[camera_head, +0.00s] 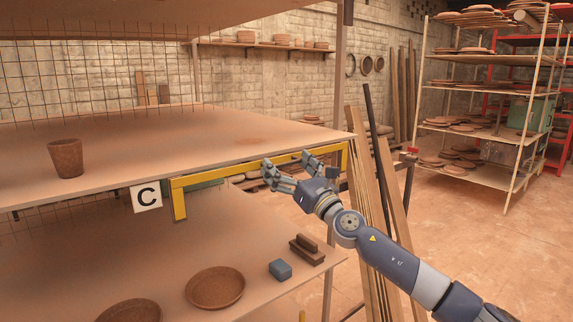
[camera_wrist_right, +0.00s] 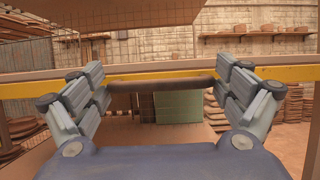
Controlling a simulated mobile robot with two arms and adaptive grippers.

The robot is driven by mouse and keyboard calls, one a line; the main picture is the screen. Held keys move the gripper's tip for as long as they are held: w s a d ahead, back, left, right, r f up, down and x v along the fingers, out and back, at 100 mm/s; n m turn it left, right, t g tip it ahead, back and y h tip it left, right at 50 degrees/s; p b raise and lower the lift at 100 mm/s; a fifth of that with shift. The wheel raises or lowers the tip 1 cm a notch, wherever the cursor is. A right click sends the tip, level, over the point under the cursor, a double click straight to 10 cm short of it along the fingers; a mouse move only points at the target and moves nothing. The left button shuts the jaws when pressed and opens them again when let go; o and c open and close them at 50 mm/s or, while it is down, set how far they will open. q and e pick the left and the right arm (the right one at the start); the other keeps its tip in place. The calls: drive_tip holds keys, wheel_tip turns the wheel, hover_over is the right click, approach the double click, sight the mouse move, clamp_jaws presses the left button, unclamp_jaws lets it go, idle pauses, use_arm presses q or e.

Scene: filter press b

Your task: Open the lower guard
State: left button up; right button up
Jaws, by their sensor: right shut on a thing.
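The yellow guard frame (camera_head: 180,205) runs under the front edge of the upper shelf, with a short leg hanging down at its left end. Its yellow bar (camera_wrist_right: 20,90) also crosses the right wrist view. My right gripper (camera_head: 287,160) is at this bar, right of its middle. In the wrist view its fingers stand wide apart, one at each end of a dark handle bar (camera_wrist_right: 162,82), and are shut on it. The handle is mostly hidden by the fingers in the head view. My left gripper is not in view.
A sign marked C (camera_head: 147,197) hangs left of the guard. A brown pot (camera_head: 66,158) stands on the upper shelf. The lower shelf holds a round dish (camera_head: 215,287), a blue block (camera_head: 280,269) and a brown float (camera_head: 307,250). Planks (camera_head: 365,190) lean close behind my right arm.

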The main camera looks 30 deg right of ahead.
drive_tip(key=o, duration=1.2)
drive_tip(key=v, duration=1.2)
